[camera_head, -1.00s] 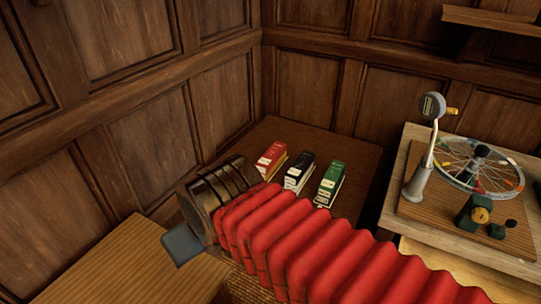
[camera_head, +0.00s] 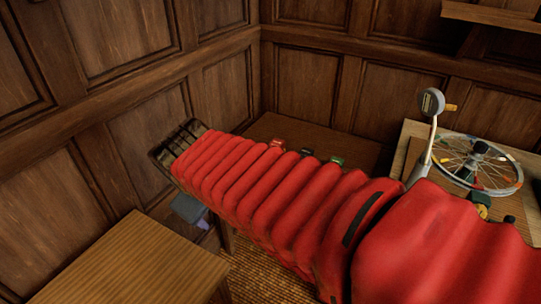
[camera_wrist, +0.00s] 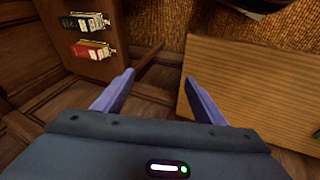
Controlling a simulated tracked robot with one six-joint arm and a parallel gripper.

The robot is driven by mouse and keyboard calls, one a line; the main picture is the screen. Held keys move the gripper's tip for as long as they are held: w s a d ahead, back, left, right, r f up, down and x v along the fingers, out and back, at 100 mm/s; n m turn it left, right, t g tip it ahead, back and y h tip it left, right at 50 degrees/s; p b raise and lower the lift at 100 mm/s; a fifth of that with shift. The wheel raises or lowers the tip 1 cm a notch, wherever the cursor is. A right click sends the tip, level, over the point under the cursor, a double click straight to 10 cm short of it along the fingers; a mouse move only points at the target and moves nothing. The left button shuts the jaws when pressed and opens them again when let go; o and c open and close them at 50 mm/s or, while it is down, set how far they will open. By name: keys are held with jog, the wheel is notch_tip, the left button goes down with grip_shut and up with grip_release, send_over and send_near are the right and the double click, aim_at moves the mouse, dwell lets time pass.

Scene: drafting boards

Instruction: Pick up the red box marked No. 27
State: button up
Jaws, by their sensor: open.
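The red box (camera_head: 278,143) lies on the dark wooden table in the corner; in the head view my red-sleeved arm hides all but its far end. In the wrist view the red box (camera_wrist: 92,50) shows at upper left with a pale label, too small to read. My gripper (camera_wrist: 159,75) is open and empty, its two blue-violet fingers apart. The red box is beyond and left of the fingers, not between them. In the head view my gripper (camera_head: 188,209) hangs below the arm's end, left of the boxes and partly hidden.
A black box (camera_head: 306,152) and a green box (camera_head: 337,161) sit right of the red one. A light wooden table (camera_head: 130,262) stands at front left. A spoked wheel (camera_head: 480,163) and a gauge stand (camera_head: 431,103) are at right. Panelled walls close the corner.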

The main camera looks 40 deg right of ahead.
jog(key=w+d+f+n+g+h, duration=0.1)
jog(key=w+d+f+n+h, duration=0.25)
jog(key=w+d, duration=0.6)
jog(key=w+d+f+n+g+h, duration=0.1)
jog(key=w+d+f+n+h, duration=0.35)
jog(key=d, duration=0.75)
jog(key=w+d+f+n+t+h, duration=0.1)
jog(key=w+d+f+n+t, duration=0.1)
jog(key=w+d+f+n, duration=0.9)
notch_tip(320, 180, down, 4)
jog(key=shift+w+d+f, duration=0.25)
jog(key=shift+w+d, duration=0.5)
jog(key=shift+d, duration=0.3)
jog(key=shift+h, duration=0.3)
jog(key=x, duration=0.8)
jog(key=shift+w+d+f, duration=0.1)
jog(key=shift+d+f, duration=0.05)
jog(key=shift+d, duration=0.05)
jog(key=shift+x, duration=2.6)
